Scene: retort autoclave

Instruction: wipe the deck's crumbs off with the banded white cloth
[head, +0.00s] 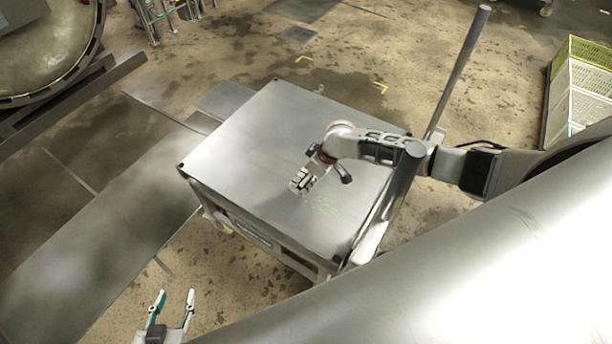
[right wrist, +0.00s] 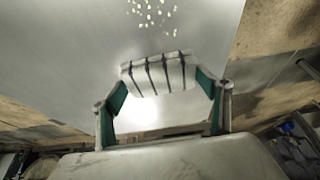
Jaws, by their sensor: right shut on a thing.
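The metal deck (head: 258,135) is the flat top of a cart in the middle of the head view. A patch of pale crumbs (head: 326,205) lies on its near right part; the crumbs (right wrist: 153,14) also show at the top of the right wrist view. My right gripper (head: 306,178) is over the deck, shut on the banded white cloth (right wrist: 158,74). The cloth, with dark bands, spans between its fingers. In the head view the cloth (head: 299,183) is just left of the crumbs; whether it touches the deck is unclear. My left gripper (head: 175,297) is open and empty, left of the cart's near side.
A grey post-like handle (head: 462,70) rises at the cart's right side, near my right arm. Stacked crates (head: 580,85) stand at the far right. A large round vessel (head: 45,45) is at the upper left. The deck's far left part is bare.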

